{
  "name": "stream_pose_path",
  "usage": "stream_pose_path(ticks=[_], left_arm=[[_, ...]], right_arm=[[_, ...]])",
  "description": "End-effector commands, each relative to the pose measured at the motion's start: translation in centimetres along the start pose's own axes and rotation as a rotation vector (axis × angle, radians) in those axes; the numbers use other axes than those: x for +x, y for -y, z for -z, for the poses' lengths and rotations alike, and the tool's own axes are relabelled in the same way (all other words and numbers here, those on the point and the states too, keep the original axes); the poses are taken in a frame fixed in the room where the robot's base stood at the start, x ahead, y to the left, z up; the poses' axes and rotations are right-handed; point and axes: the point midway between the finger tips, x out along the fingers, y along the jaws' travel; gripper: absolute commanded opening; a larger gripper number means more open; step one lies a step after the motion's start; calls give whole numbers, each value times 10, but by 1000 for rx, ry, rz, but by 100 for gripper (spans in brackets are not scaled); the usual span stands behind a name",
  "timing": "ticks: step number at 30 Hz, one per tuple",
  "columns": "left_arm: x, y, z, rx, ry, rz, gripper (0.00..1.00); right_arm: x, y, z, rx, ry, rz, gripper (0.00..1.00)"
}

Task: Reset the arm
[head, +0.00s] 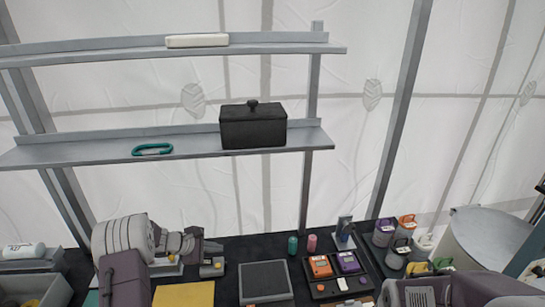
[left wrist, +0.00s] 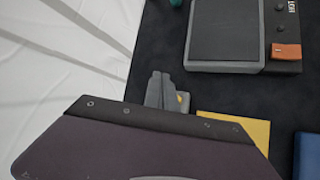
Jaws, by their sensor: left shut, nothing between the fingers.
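My left arm comes in from the lower left in the head view. Its left gripper (head: 209,251) is over the back of the dark table, pointing right, shut with nothing held. In the left wrist view the gripper fingers (left wrist: 159,90) are together beyond the dark wrist housing. A small grey item with a yellow spot (left wrist: 183,101) shows beside the fingertips; I cannot tell if they touch. Parts of my right arm show at the lower right of the head view, but its gripper does not show.
A grey-framed dark pad (head: 265,281) and a yellow sheet (head: 184,295) lie near the left arm. A tray (head: 318,292) holds orange and purple items. Above, shelves hold a black lidded box (head: 253,128), a green carabiner (head: 152,149) and a white bar (head: 197,40). A large grey bin (head: 490,238) stands right.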

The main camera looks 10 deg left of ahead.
Motion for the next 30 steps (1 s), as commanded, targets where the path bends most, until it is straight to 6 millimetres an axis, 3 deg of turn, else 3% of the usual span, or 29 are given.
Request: stream_pose_path(ticks=[2, 3, 5, 7, 9, 10, 12, 15, 18, 22, 30], left_arm=[[-2, -25, -38, 91, 19, -24, 0], [-4, -32, -67, 145, 37, -23, 0], [-11, -22, -117, 268, 60, 27, 0], [-24, 17, -164, 452, 61, 136, 0], [-44, 71, -191, 670, 43, 266, 0], [-54, 96, -195, 769, 31, 326, 0], [-80, 150, -192, 1002, 2, 460, 0], [-112, 207, -167, 1275, -28, 628, 0], [-131, 240, -140, 1430, -26, 755, 0], [-135, 245, -126, 1541, -28, 804, 0], [-134, 242, -125, 1551, -31, 799, 0]], right_arm=[[5, 0, -1, 0, 0, 0, 69], [8, 0, -1, 0, 0, 0, 69], [14, 0, -1, 0, 0, 0, 69], [19, 0, -2, 0, 0, 0, 69], [24, 0, -2, 0, 0, 0, 69], [25, 0, -3, 0, 0, 0, 69], [28, -1, -3, 0, 0, 0, 69], [29, -1, -3, 0, 0, 0, 69], [27, 0, -3, 0, 0, 0, 69], [27, 0, -3, 0, 0, 0, 69], [27, 0, -3, 0, 0, 0, 69]])
